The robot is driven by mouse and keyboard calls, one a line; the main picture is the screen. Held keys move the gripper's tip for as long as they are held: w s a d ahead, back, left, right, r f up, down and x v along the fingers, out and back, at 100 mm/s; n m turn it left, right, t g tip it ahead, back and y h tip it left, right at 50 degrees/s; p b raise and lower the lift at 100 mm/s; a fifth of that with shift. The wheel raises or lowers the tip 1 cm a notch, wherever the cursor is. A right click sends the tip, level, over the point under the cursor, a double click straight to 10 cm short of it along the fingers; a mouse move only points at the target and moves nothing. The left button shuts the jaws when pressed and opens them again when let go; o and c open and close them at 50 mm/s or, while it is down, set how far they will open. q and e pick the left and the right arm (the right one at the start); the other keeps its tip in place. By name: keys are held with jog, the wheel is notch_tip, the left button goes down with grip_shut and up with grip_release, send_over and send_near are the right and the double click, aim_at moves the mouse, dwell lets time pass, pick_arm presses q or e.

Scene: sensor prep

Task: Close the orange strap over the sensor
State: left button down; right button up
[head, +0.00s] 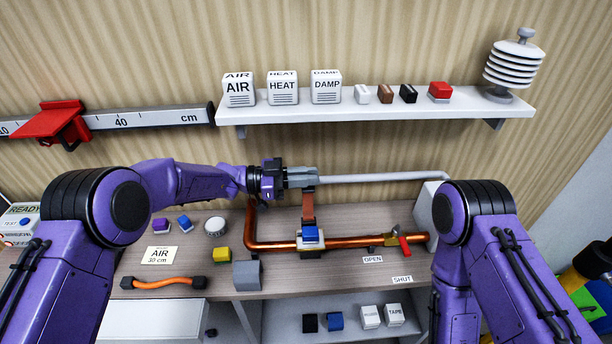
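The orange strap (308,208) stands upright as a brownish-orange band behind the blue sensor (310,235). The sensor sits on a pale seat on the copper pipe (272,245), and its top is uncovered. My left gripper (303,177) is at the strap's upper end, above and behind the sensor. Its grey fingers overlap the strap's top; I cannot tell whether they are shut on it. My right arm comes in from the right, but its gripper is out of view.
A red-handled valve (402,243) is on the pipe to the right, near OPEN and SHUT labels. A grey block (246,275), a yellow block (222,255) and an orange cable (163,283) lie to the left. A pale horizontal pipe (385,178) runs behind.

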pick_arm(q)
jog(key=s+m+b, duration=0.4)
jog(key=s+b, duration=0.1)
jog(key=s+m+b, duration=0.2)
jog(key=m+b, duration=0.1)
jog(key=shift+s+f, duration=0.25)
jog(key=shift+f, duration=0.05)
dwell(0.4)
dwell(0.3)
jog(key=c, duration=1.2)
grip_release()
jog(key=shift+c, duration=0.2)
jog(key=shift+w, duration=0.15)
